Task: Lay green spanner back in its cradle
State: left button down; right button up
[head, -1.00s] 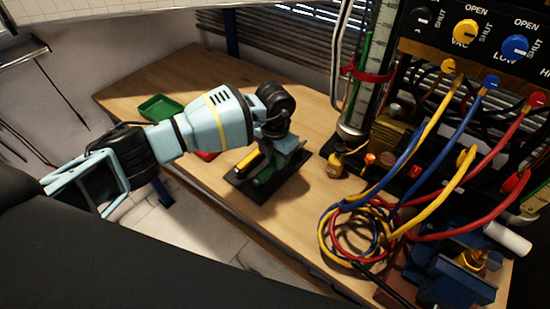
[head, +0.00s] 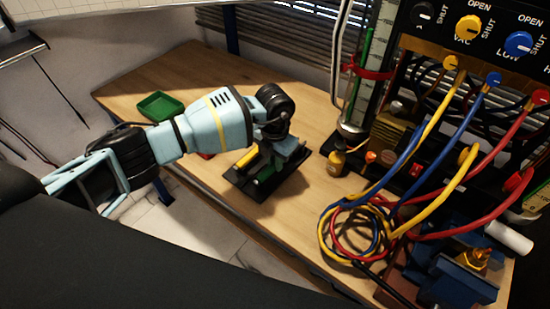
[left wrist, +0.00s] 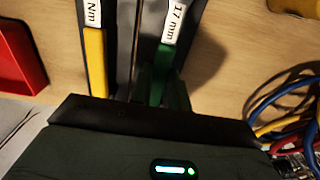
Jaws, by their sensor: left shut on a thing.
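The green spanner (left wrist: 171,25), with a white 17 mm label, runs up the middle of the left wrist view. In the head view a green part of it (head: 266,177) shows low at the black cradle (head: 240,187). My left gripper (head: 282,157) points down over the cradle and is shut on the spanner. Its body hides part of the spanner and cradle. Whether the spanner rests fully in its slot cannot be told. A yellow-handled tool (head: 247,160) lies in the cradle beside it, also in the left wrist view (left wrist: 95,60). My right gripper is not in view.
A green tray (head: 159,106) stands at the back left, with a red tray (left wrist: 20,55) near the cradle. Coiled hoses (head: 352,235), a brass-coloured weight (head: 336,165) and the gauge panel (head: 480,45) stand to the right. Bare wood lies behind the cradle.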

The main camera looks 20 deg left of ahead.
pick_arm(q)
jog(key=c, duration=1.3)
grip_release()
jog(key=shift+f, duration=0.1)
jog(key=shift+o, duration=0.2)
jog(key=shift+r, duration=3.95)
